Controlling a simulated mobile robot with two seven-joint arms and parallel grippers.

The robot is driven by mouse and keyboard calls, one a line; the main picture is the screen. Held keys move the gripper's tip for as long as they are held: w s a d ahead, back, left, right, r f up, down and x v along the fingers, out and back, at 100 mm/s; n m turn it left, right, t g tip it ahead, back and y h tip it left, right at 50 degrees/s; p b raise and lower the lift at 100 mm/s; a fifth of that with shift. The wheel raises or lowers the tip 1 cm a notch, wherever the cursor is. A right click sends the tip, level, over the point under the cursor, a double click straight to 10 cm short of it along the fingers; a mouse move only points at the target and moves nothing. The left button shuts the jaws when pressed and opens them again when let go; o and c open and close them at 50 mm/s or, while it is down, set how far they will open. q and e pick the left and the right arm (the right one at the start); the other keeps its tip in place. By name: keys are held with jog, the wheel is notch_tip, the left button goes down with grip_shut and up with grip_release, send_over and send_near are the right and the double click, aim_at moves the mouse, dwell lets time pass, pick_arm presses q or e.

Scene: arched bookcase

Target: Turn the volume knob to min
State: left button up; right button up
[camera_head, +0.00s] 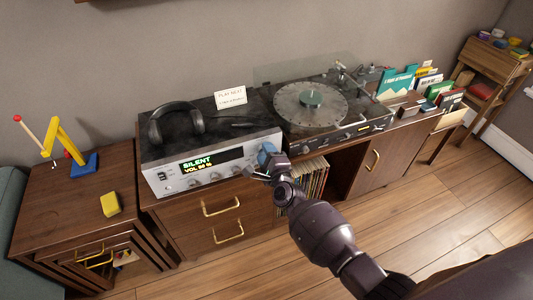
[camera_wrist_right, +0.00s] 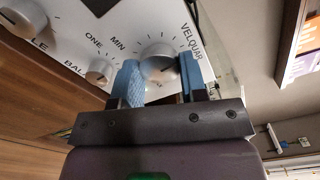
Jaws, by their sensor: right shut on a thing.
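The silver amplifier (camera_head: 215,165) sits on the wooden cabinet. Its lit display (camera_head: 198,161) reads "SILENT" above a "VOL" line whose number is hard to read. My right gripper (camera_head: 267,155) is at the right end of the amplifier's front, and its fingers hide the volume knob in the head view. In the right wrist view, the large silver volume knob (camera_wrist_right: 159,66) sits between the blue finger pads of the gripper (camera_wrist_right: 160,82), which is shut on it. The printed "MIN" mark (camera_wrist_right: 118,45) is beside the knob. My left gripper is not in view.
Smaller knobs (camera_head: 214,176) line the front left of the gripper. Headphones (camera_head: 175,122) and a white card (camera_head: 230,98) are on top. A turntable (camera_head: 320,105) stands to the right. A yellow block (camera_head: 110,204) lies on the left side table. Floor in front is clear.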

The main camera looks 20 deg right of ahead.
jog(key=n+p, duration=0.3)
jog(key=n, duration=2.3)
jog(key=shift+a+r, duration=0.1)
dwell(0.4)
